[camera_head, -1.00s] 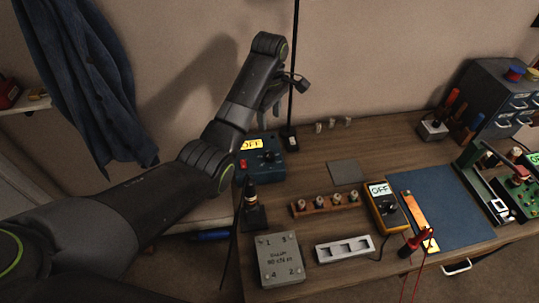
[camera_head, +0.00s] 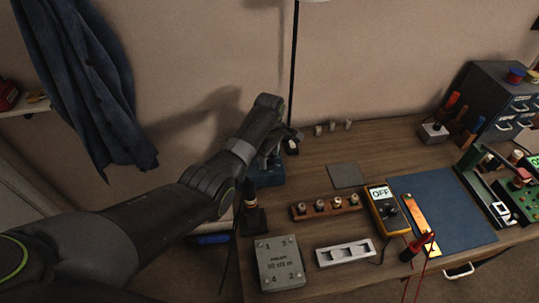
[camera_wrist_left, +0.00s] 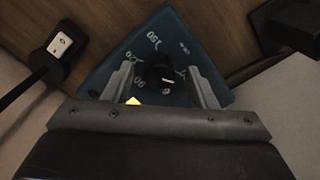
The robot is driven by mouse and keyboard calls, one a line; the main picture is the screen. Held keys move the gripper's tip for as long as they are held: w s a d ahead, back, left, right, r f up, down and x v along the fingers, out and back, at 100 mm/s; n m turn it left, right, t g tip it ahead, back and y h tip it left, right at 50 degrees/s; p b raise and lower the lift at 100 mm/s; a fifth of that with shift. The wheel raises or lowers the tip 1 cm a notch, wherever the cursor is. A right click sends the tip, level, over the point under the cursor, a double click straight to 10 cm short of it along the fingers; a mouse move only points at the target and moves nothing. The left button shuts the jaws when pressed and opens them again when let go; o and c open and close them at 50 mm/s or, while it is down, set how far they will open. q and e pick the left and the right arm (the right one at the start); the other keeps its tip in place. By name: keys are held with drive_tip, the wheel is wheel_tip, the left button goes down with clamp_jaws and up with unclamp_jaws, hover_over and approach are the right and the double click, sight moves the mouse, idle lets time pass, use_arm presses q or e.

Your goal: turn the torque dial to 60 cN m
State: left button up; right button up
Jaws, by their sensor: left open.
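The torque dial (camera_wrist_left: 160,74) is a black knob on a blue box (camera_wrist_left: 178,32). My left gripper (camera_wrist_left: 161,80) is open over the box, one finger on each side of the knob. I cannot tell whether the fingers touch it. In the head view, the gripper (camera_head: 272,152) and arm cover the dial and most of the blue box (camera_head: 270,178). My right gripper is not in view.
A black stand (camera_head: 253,221) with a screwdriver-like tool is in front of the box. A grey plate (camera_head: 280,262) with lettering, a wooden rack (camera_head: 326,208) and a yellow meter (camera_head: 387,213) lie nearby. A black pole (camera_head: 294,80) rises behind the gripper. A switch block (camera_wrist_left: 60,46) is beside the box.

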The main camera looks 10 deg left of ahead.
use_arm(q)
drive_tip(key=shift+c, duration=0.3)
drive_tip(key=c, duration=0.9)
drive_tip(key=shift+m, duration=0.3)
drive_tip(key=shift+r+m+p, duration=0.1)
drive_tip(key=shift+m+p, duration=0.5)
drive_tip(key=m+p, duration=0.1)
drive_tip(key=m, duration=0.2)
drive_tip(key=shift+p, duration=0.3)
drive_tip(key=m+p, duration=0.1)
drive_tip(key=m, duration=0.3)
drive_tip(key=shift+m, duration=1.5)
